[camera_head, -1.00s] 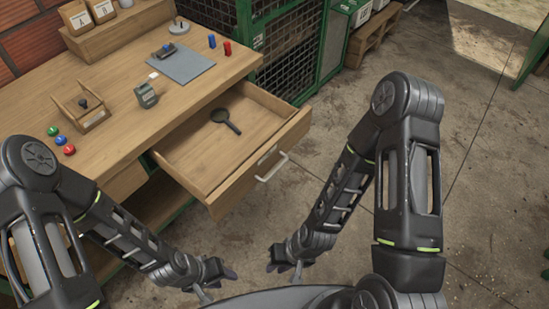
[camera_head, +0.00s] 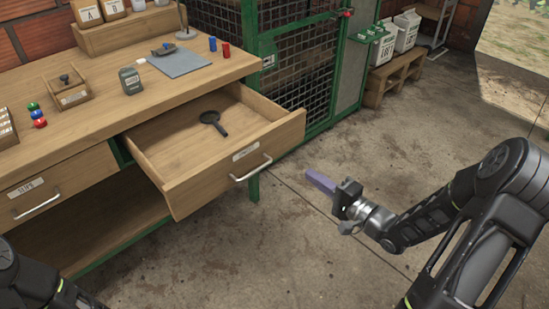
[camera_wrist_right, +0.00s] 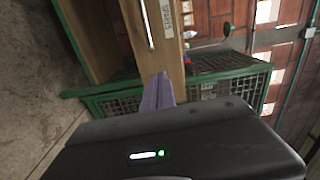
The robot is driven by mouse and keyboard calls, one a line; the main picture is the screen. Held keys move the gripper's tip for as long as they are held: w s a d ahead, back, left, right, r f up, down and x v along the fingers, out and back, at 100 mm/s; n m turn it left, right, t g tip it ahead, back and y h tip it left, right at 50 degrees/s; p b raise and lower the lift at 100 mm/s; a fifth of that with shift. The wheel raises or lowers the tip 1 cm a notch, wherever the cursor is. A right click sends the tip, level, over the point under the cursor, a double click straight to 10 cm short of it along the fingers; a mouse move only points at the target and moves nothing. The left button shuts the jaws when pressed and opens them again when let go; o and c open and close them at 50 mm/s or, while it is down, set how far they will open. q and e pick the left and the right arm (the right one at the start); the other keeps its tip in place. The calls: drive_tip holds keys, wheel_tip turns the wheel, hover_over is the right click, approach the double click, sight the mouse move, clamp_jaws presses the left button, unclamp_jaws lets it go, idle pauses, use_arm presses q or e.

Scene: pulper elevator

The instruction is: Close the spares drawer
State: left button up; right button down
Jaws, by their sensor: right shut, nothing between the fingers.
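The spares drawer (camera_head: 258,148) is pulled out from the bench, with its handle (camera_head: 252,168) and label on the front. A dark magnifying glass (camera_head: 213,122) lies inside it. My right gripper (camera_head: 320,181) is shut and empty, its purple fingers in front of the drawer's right side, apart from the handle in the head view. In the right wrist view the fingers (camera_wrist_right: 157,92) point toward the drawer front (camera_wrist_right: 172,55), with the handle (camera_wrist_right: 149,24) above; I cannot tell whether they touch. My left gripper is out of view; only part of that arm shows.
A shut drawer (camera_head: 35,192) with its own handle is at the left of the bench. A green mesh cage (camera_head: 300,75) stands behind the right end. A wooden pallet stand (camera_head: 392,78) is farther back. The floor (camera_head: 290,255) in front is clear.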

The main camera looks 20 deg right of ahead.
idle(0.3)
drive_tip(key=b, duration=0.2)
approach(270, 147)
drive_tip(key=x, duration=0.6)
drive_tip(key=shift+w+a, duration=0.1)
drive_tip(key=shift+w, duration=0.3)
drive_tip(key=shift+w, duration=0.1)
